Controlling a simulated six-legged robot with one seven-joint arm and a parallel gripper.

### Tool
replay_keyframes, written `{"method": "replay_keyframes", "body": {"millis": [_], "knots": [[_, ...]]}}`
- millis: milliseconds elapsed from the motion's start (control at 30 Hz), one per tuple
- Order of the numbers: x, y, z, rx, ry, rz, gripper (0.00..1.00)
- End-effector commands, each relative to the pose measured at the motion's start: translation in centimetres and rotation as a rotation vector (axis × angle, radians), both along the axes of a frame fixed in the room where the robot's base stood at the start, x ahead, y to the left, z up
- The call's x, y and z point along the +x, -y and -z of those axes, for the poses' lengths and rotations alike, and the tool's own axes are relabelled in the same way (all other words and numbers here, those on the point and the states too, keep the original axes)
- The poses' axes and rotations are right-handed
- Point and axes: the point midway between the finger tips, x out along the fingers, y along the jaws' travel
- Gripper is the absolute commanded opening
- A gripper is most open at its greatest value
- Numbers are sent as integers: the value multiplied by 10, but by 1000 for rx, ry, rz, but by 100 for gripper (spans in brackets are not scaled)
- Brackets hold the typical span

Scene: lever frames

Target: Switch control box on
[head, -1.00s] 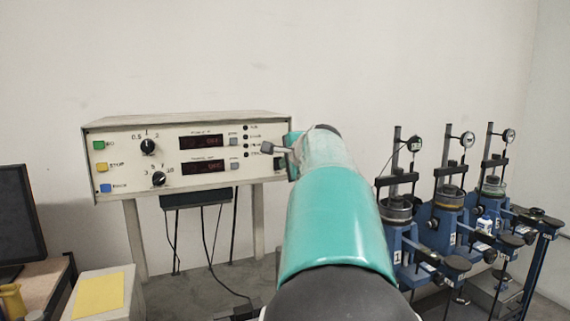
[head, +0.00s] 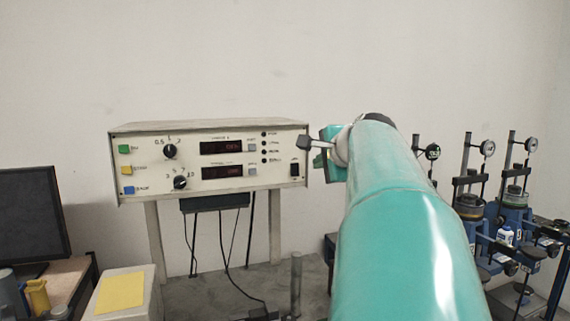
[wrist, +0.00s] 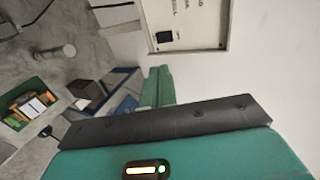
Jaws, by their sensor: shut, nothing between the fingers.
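The control box (head: 208,160) is a cream case on a stand at the left of the head view. Its front has green, yellow and blue buttons, two black knobs and two dark displays with faint red digits. A black rocker switch (head: 295,169) sits at the panel's lower right; it also shows in the wrist view (wrist: 164,37). Its rocker position is too small to tell. My gripper (wrist: 158,72) has its green fingers shut and empty, apart from the panel, below the switch in the wrist picture. In the head view, my arm's end is just right of the box.
A monitor (head: 32,225) and a pale box with a yellow sheet (head: 121,292) stand at lower left. Blue test devices with dial gauges (head: 513,217) stand at right. Cables (head: 223,245) hang below the control box. The wall behind is bare.

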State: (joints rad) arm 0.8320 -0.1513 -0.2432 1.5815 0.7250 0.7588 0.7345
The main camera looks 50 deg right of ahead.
Motion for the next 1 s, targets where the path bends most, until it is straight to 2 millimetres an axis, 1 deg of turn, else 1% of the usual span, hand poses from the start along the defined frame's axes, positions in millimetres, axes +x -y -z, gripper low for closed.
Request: {"method": "replay_keyframes", "body": {"millis": [233,467,767,867,1000], "knots": [[-2,-1,2,1,0,0,0],[-5,-3,15,3,-8,-1,0],[-4,-3,16,2,-8,-4,0],[0,-1,18,2,-9,-4,0],[12,6,25,4,-11,-5,0]]}}
